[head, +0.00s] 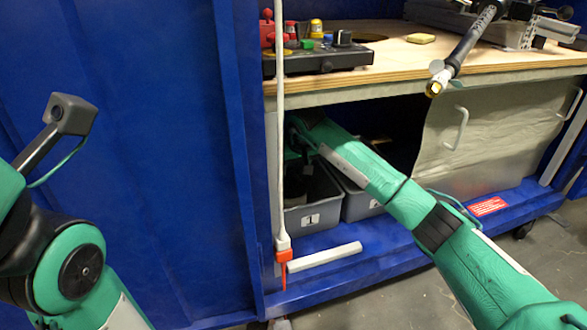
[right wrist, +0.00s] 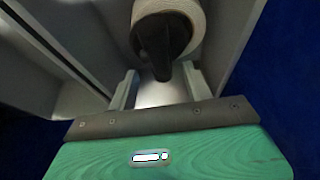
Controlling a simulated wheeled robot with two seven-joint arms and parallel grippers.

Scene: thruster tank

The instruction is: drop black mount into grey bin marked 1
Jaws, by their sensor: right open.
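The grey bin marked 1 (head: 312,217) stands on the low shelf under the workbench, its number label facing out. My right arm reaches into the opening above the bins. My right gripper (right wrist: 160,88) is open in the right wrist view, its two pale fingers apart. Just beyond the fingertips is a black piece (right wrist: 160,42), which looks like the black mount, in front of a pale round roll. I cannot tell whether it touches the fingers. Grey walls show on both sides of it. The head view mostly hides the gripper.
A second grey bin (head: 360,203) stands to the right of bin 1. A pale vertical pole (head: 281,120) with a red end stands before the opening. A grey curtain (head: 480,150) covers the right side. The wooden bench top (head: 400,58) is above.

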